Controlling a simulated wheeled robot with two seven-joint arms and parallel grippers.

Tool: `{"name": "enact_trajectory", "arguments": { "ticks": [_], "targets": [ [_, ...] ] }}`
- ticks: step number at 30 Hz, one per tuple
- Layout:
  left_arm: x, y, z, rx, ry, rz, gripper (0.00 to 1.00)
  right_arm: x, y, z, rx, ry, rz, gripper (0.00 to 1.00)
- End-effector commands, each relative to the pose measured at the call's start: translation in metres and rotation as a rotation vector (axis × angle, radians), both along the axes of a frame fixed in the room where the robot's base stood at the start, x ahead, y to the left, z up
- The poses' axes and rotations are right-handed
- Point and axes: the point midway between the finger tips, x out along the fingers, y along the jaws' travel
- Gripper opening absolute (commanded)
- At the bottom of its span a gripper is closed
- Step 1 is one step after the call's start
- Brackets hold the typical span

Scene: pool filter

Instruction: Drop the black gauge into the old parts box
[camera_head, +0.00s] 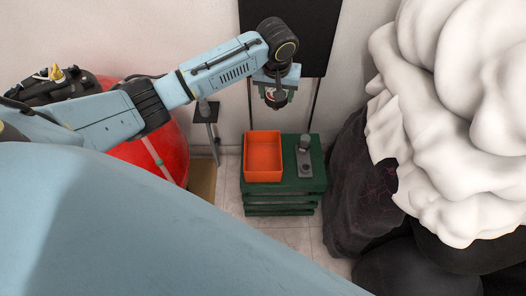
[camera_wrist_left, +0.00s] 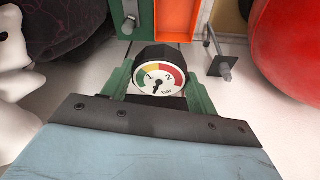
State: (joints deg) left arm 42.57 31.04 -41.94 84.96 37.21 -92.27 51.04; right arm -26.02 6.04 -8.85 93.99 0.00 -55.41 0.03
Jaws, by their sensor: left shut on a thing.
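The black gauge (camera_wrist_left: 157,78) is held between the green fingers of my left gripper (camera_wrist_left: 158,88), its white dial with yellow and red bands facing the wrist camera. In the head view my left gripper (camera_head: 277,98) hangs from my arm above and behind the orange box (camera_head: 263,178), with the gauge partly hidden there. The orange box is open-topped and looks empty in the head view. Its edge also shows at the top of the left wrist view (camera_wrist_left: 178,22). I take this orange box for the old parts box; no label shows. My right gripper is not in view.
The orange box stands on a green crate (camera_head: 284,210), beside a grey metal part (camera_head: 304,160). A red round tank (camera_head: 150,150) is at left. A dark stand (camera_head: 206,112) is near it. White lumpy bags (camera_head: 450,120) and dark sacks (camera_head: 350,200) crowd the right.

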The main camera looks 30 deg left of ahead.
Motion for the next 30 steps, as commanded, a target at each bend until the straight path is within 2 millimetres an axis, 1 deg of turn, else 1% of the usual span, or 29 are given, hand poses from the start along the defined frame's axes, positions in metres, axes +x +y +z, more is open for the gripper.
{"name": "enact_trajectory", "arguments": {
  "ticks": [1,3,8,9,12,15,18,21,26,30],
  "targets": [
    [0.004,0.006,-0.025,0.0,0.003,0.022,0.26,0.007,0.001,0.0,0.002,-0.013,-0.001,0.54],
    [0.009,0.014,-0.049,0.0,0.003,0.047,0.26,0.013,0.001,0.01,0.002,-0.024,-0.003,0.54],
    [0.017,0.034,-0.104,0.001,0.003,0.103,0.26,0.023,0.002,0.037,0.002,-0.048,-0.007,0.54],
    [0.018,0.038,-0.118,0.0,0.004,0.117,0.26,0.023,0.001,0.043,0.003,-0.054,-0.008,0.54],
    [0.02,0.05,-0.15,0.001,0.002,0.145,0.26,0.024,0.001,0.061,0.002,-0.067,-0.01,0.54],
    [0.02,0.06,-0.177,0.0,0.002,0.168,0.26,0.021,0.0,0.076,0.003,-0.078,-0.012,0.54],
    [0.02,0.068,-0.197,0.0,0.002,0.186,0.26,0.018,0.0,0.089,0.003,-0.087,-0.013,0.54],
    [0.019,0.073,-0.209,0.001,0.0,0.196,0.26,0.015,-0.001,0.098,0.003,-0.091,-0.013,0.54],
    [0.019,0.075,-0.215,0.0,-0.002,0.201,0.26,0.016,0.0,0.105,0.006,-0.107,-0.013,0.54],
    [0.019,0.076,-0.218,0.0,-0.002,0.201,0.26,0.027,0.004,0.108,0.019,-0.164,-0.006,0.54]
  ]
}}
